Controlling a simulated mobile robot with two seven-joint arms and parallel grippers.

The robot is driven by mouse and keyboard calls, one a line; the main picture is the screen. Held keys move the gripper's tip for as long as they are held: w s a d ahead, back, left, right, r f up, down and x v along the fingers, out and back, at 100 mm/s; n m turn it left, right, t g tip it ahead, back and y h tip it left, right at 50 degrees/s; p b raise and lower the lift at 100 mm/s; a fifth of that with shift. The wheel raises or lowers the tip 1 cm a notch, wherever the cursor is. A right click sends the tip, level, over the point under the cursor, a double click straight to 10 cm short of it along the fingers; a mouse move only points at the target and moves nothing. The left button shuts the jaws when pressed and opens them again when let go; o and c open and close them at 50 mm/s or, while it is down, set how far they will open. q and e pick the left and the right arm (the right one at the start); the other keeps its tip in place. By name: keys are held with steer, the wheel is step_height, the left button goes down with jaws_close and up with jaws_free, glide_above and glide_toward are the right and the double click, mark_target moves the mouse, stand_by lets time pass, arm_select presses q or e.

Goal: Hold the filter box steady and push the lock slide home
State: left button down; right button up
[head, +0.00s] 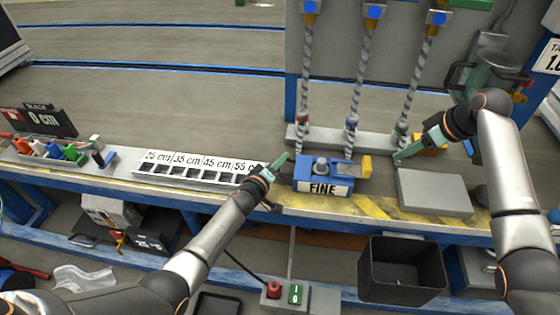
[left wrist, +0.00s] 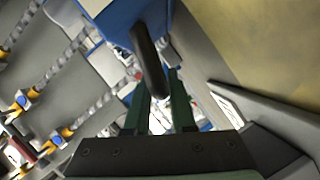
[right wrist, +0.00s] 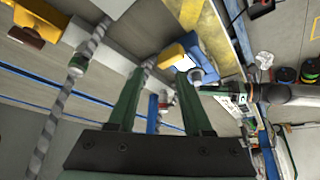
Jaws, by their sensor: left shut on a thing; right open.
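The blue filter box (head: 340,168) labelled FINE stands on the bench near its front edge. A yellow lock slide (head: 366,167) sticks out at its right end. My left gripper (head: 278,165) is at the box's left end, shut on its black handle (left wrist: 148,58); the fingers partly hide behind the handle in the left wrist view. My right gripper (head: 398,157) is open and empty, to the right of the slide and apart from it. The right wrist view shows the yellow slide (right wrist: 172,55) and blue box (right wrist: 208,42) beyond the fingertips.
A grey block (head: 434,192) lies right of the box, below my right gripper. Twisted hoses (head: 358,75) rise behind the box from a grey rail (head: 378,141). A slotted rack (head: 195,171) lies to the left. A black bin (head: 402,268) is below the bench.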

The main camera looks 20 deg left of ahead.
mark_target(368, 166)
steer(key=shift+c, duration=0.3)
stand_by(0.5)
steer(key=shift+c, duration=0.7)
steer(key=shift+w+a+f+m, duration=0.15)
steer(key=shift+a+f+m, duration=0.05)
steer(key=shift+a+m, duration=0.1)
steer(key=shift+c, duration=0.8)
steer(key=m+h, duration=0.1)
steer(key=w+a+f+m, duration=0.1)
steer(key=m, duration=0.1)
steer(key=a+f+m+t+h, duration=0.1)
steer(key=m, duration=0.1)
steer(key=shift+w+a+f+h, duration=0.25)
steer(key=shift+w+h, duration=0.05)
steer(key=shift+w, duration=0.1)
jaws_close()
steer(key=shift+w+a+f+m+t+h, duration=0.2)
steer(key=shift+f+m, duration=0.35)
steer(key=shift+f, duration=0.95)
steer(key=shift+w+a+f+m+t+h, duration=0.2)
steer(key=shift+f+m, duration=0.3)
steer(key=shift+f, duration=1)
steer(key=shift+w+a+f+m+t+h, duration=0.1)
steer(key=shift+a+f+m+t+h, duration=0.3)
steer(key=shift+f, duration=1.1)
steer(key=shift+d+m, duration=0.15)
steer(key=shift+m, duration=0.1)
steer(key=shift+s+a, duration=0.2)
steer(key=shift+a, duration=1.85)
steer(key=shift+d, duration=0.25)
